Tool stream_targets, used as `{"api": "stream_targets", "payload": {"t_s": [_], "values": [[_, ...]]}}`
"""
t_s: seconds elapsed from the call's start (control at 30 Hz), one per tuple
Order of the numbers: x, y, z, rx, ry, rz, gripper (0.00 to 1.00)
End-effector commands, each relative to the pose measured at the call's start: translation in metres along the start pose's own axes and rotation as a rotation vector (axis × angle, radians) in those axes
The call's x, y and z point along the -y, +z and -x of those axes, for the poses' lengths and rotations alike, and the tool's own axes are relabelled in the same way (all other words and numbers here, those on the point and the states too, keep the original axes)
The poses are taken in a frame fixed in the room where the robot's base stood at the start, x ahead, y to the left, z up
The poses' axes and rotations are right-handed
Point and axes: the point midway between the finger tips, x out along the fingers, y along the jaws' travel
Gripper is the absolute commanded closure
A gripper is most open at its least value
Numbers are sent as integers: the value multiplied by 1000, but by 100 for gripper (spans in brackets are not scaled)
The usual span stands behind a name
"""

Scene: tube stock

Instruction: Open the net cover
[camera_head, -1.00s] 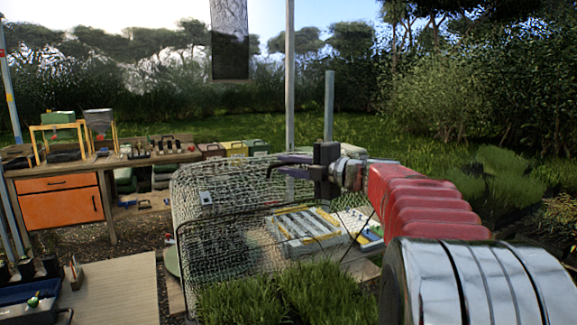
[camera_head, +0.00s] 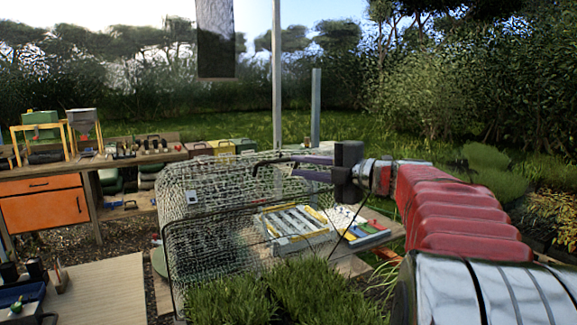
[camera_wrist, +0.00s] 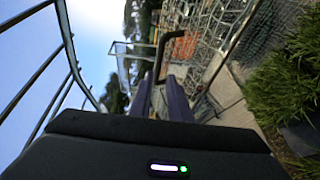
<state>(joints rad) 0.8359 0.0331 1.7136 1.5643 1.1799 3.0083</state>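The net cover (camera_head: 215,235) is a grey wire-mesh arch with a thin dark frame, left of centre in the head view. In the wrist view its mesh shows at the upper right (camera_wrist: 208,42). A dark bent handle (camera_wrist: 171,36) lies just past my fingertips in the wrist view, its near end in line with the gap between them. My gripper (camera_head: 295,168) has two purple fingers that stand apart, level with the cover's top right. The fingers also show in the wrist view (camera_wrist: 159,80). I cannot tell whether they touch the handle.
A tray with white and yellow strips (camera_head: 297,245) lies behind the mesh. Grass clumps (camera_head: 235,300) stand in front of the cover. A workbench with an orange drawer unit (camera_head: 45,210) stands at the left. A grey post (camera_head: 316,110) rises behind my gripper.

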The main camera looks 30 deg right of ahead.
Motion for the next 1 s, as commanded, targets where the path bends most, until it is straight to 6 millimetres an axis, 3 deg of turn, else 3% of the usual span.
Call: {"api": "stream_targets", "payload": {"t_s": [0.2, 0.4, 0.7, 0.87, 1.0], "values": [[0, 1, 32, 2, 0, -1, 83], [1, 0, 46, 0, -1, -1, 83], [1, 0, 47, -1, -1, -1, 84], [3, -5, 44, -8, -12, 25, 95], [14, -25, 35, -37, -57, 136, 100]]}}
